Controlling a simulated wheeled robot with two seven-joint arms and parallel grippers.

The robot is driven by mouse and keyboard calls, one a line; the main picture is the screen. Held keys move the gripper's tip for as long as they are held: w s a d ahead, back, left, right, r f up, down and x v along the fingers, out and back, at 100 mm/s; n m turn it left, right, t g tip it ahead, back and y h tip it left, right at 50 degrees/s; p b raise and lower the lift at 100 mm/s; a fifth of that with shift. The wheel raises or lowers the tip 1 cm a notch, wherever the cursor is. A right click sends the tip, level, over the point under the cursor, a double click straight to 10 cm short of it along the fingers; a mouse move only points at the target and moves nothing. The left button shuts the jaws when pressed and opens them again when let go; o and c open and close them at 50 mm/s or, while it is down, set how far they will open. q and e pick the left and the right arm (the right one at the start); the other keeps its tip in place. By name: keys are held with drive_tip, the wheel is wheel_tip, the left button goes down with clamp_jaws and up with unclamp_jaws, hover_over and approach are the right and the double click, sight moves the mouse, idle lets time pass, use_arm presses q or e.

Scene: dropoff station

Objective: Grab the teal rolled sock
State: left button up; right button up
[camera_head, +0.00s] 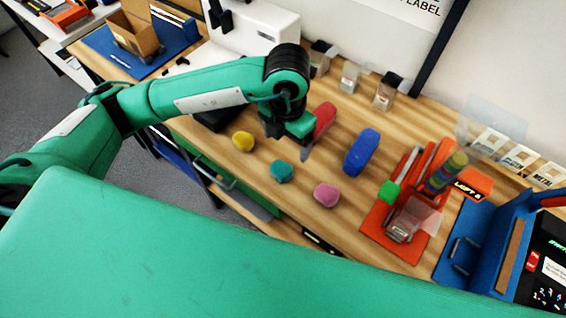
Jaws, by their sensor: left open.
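The teal rolled sock (281,171) lies on the wooden table, near its front edge. It is a small rounded lump between a yellow one and a pink one. My left gripper (292,150) is above the table, just behind and slightly right of the teal sock in the picture. It points downward, open, and does not hold the sock. The fingertips are small and dark in this view. My right gripper is not in view.
A yellow lump (243,141) and a pink lump (327,195) flank the sock. A red roll (322,120) and a blue roll (362,152) lie behind.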

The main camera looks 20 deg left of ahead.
use_arm(q)
hover_over(281, 167)
drive_tip(key=w, duration=0.1)
drive_tip(key=f, duration=0.3)
drive_tip(key=f+p, duration=0.1)
drive_tip(key=f, duration=0.1)
drive_tip(key=shift+d, duration=0.4)
drive_tip(key=shift+f, duration=0.3)
drive_tip(key=shift+s+f, duration=0.15)
drive_tip(key=shift+f, duration=0.3)
drive_tip(key=f, duration=0.1)
drive_tip(key=f+p, duration=0.2)
drive_tip(key=shift+s+a+f, duration=0.25)
drive_tip(key=shift+s+a, duration=0.15)
drive_tip(key=shift+f, duration=0.6)
drive_tip(key=c, duration=1)
drive_tip(key=shift+c, duration=0.3)
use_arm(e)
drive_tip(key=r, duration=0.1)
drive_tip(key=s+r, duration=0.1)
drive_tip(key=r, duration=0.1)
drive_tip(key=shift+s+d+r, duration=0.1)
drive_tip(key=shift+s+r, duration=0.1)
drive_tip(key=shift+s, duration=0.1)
use_arm(q)
drive_tip(key=shift+r, duration=0.1)
